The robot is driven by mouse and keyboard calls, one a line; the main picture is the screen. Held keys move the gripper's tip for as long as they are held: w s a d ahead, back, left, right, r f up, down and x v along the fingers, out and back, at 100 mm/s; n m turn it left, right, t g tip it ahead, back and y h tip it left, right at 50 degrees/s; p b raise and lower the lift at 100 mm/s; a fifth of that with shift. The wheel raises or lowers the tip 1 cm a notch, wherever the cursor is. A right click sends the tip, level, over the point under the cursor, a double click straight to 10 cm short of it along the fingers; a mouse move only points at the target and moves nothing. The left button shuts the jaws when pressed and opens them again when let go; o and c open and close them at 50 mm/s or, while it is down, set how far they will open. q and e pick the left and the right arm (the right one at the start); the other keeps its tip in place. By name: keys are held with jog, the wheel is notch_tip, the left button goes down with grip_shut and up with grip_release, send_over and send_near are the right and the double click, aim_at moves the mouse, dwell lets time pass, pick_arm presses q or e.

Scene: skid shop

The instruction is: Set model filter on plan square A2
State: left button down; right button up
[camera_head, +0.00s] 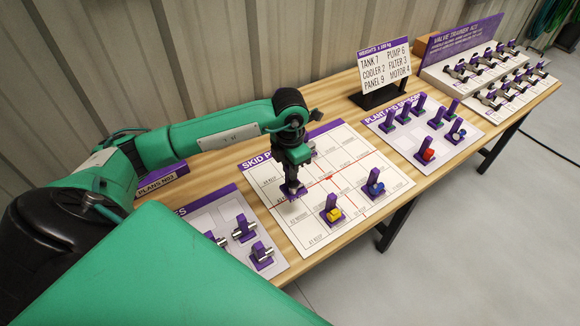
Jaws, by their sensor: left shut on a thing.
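My left gripper (293,182) points down over the left part of the white plan board (350,149). It is shut on a small purple-based model (293,190). The gripper hides much of this model, so I cannot tell whether it is the filter or whether it touches the board. A model with a yellow body (333,214) stands on the front part of the plan. A model with a blue body (375,187) stands to its right. The square labels are too small to read surely. My right gripper is not in view.
A spares board (405,142) right of the plan holds several purple-based models, one with a red part (428,154). A weights sign (384,64) stands behind. A left board (205,217) holds several silver pieces. A valve trainer rack (462,35) is at far right.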

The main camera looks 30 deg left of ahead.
aim_at(290, 184)
pick_arm(q)
jog(key=shift+f+b, duration=0.75)
jog(key=shift+f, duration=0.3)
jog(key=shift+f+b, duration=1.2)
jog(key=shift+f, duration=0.3)
jog(key=shift+f, duration=0.1)
jog(key=shift+f+b, duration=0.9)
jog(key=shift+b, duration=0.1)
jog(key=shift+f+b, duration=0.8)
